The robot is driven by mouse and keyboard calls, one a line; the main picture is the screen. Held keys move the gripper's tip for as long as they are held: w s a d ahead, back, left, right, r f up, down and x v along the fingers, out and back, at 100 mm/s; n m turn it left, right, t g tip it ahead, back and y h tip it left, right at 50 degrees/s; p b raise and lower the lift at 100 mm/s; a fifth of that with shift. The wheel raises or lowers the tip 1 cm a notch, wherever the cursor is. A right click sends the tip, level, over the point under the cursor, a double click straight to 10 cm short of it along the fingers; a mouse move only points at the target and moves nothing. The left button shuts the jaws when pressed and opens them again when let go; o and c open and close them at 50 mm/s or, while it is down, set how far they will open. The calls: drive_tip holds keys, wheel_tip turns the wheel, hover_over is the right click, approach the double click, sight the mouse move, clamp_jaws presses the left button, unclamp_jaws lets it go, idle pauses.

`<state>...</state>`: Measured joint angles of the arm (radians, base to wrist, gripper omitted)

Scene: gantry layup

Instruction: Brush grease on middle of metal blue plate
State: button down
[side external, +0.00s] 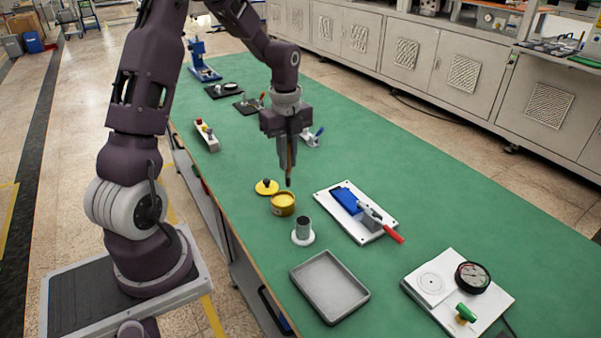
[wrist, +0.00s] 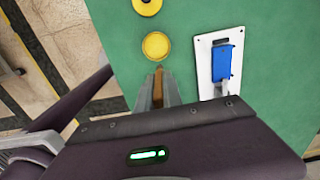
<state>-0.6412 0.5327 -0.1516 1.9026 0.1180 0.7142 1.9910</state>
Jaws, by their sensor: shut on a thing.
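The blue metal plate (side external: 343,197) lies on a white base board (side external: 378,232) under a toggle clamp with a red handle (side external: 393,236). In the wrist view the blue plate (wrist: 222,62) is to the right of my gripper. My gripper (side external: 287,164) points down, shut on a brush (side external: 288,182) with a brown handle and dark tip. The brush also shows between the fingers in the wrist view (wrist: 158,82). The brush tip hangs just above an open tin of yellow grease (side external: 283,208), apart from it as far as I can tell. The yellow tin also shows in the wrist view (wrist: 155,46).
A yellow lid with a dark knob (side external: 267,187) lies behind the tin. A gauge board (side external: 459,291) is at front right. The green table (side external: 400,180) is clear at right.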

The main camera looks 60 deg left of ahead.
drive_tip(key=shift+s+a+f, duration=0.1)
drive_tip(key=shift+a+f, duration=0.4)
drive_tip(key=shift+f, duration=0.55)
drive_tip(key=shift+a+f, duration=0.45)
drive_tip(key=shift+f, duration=0.55)
drive_tip(key=shift+s+a+f, duration=0.1)
drive_tip(key=shift+a+f, duration=0.4)
drive_tip(key=shift+f, duration=0.55)
drive_tip(key=shift+f, duration=0.6)
wheel_tip(320, 180, up, 7)
drive_tip(key=shift+w, duration=0.1)
